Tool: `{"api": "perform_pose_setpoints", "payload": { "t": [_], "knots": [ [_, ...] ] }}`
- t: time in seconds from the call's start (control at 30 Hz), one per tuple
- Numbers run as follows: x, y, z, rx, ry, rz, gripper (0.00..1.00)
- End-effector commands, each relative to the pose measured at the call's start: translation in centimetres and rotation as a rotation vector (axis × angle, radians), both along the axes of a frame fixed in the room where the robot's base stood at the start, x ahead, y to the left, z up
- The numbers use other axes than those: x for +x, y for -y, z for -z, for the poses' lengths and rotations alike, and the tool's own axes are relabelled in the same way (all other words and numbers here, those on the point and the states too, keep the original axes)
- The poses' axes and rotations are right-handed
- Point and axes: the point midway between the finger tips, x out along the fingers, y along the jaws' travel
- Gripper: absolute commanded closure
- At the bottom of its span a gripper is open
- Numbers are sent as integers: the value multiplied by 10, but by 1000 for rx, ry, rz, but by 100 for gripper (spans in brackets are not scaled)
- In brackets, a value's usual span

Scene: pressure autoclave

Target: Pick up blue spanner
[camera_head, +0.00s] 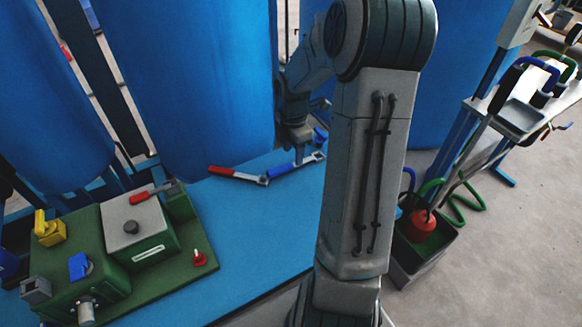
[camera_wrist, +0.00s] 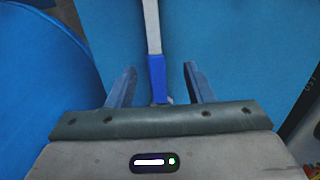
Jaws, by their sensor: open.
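The blue spanner (camera_head: 284,170) lies on the blue bench top in the head view, with its blue handle to the left and its grey metal end to the right. In the wrist view, the blue handle (camera_wrist: 157,75) lies between the two fingers, with its grey shaft running up out of the frame. My gripper (camera_wrist: 159,72) is open around the handle, with a gap on each side. In the head view my gripper (camera_head: 299,152) is over the spanner and partly hides it. I cannot tell the exact height of the fingers above the bench.
A red-handled spanner (camera_head: 238,174) lies just left of the blue one. A green machine (camera_head: 150,240) with coloured levers stands at the bench's left. Large blue tanks (camera_head: 200,80) rise behind. A dark bin (camera_head: 420,255) and a white-topped stand (camera_head: 520,115) are at right.

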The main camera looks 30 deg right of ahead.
Motion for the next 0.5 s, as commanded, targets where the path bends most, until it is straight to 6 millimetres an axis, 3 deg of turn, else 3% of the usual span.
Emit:
{"api": "perform_pose_setpoints", "payload": {
  "t": [0.3,0.5],
  "knots": [
    [6,-3,43,1,-3,-1,53],
    [6,-2,50,0,0,0,53]
  ]
}}
